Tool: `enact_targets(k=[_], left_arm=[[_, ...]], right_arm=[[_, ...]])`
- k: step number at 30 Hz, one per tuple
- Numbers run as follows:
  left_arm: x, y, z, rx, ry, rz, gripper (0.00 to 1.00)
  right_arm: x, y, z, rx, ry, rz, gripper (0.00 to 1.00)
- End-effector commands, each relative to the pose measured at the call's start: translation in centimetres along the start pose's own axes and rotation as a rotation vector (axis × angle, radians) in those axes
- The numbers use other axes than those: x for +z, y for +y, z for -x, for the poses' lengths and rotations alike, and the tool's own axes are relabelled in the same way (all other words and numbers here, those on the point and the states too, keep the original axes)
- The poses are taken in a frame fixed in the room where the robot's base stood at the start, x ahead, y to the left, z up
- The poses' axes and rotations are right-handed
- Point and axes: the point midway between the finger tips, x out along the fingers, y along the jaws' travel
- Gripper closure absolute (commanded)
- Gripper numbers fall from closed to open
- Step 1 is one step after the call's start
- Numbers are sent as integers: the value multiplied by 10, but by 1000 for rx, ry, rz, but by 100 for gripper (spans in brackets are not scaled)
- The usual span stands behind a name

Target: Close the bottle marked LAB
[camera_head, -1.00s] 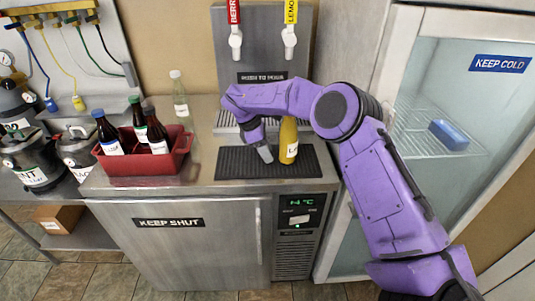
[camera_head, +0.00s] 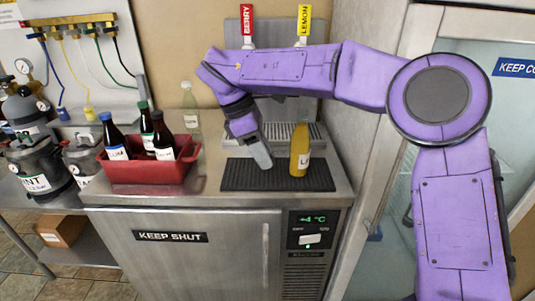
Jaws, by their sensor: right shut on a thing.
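A yellow bottle (camera_head: 300,152) stands upright on the black ribbed mat (camera_head: 235,180). Its white label shows a letter L at its start; the rest is too small to read, and I cannot make out whether its mouth is capped. My right gripper (camera_head: 262,157) points down just left of this bottle, with a visible gap between them. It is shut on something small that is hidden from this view. My left gripper is not in view.
A red crate (camera_head: 150,185) with three dark capped bottles (camera_head: 114,138) stands at the left of the counter. A clear bottle (camera_head: 190,108) stands behind. A red tap handle (camera_head: 247,22) and a yellow one (camera_head: 304,20) rise at the back. The glass-door fridge (camera_head: 405,195) is at right.

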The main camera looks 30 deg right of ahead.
Motion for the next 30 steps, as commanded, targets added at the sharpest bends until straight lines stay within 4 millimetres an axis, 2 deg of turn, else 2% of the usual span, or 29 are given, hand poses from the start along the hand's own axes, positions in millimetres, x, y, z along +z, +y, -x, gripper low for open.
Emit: enact_targets(k=[10, 13, 17, 21, 24, 27, 30], left_arm=[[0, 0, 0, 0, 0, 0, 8], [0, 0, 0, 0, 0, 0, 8], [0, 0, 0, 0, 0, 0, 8], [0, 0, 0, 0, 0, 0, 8], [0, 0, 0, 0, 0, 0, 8], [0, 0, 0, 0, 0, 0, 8], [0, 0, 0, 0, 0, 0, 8]], right_arm=[[0, -1, 1, 0, 0, 0, 90], [-7, -1, -7, -21, 3, -40, 90], [-39, -5, -40, -114, 17, -244, 90], [-82, -13, -83, -251, 22, -574, 90], [-106, -19, -107, -331, 12, -782, 90], [-119, -22, -119, -378, 4, -911, 90], [-124, -23, -123, -395, 1, -955, 90]])
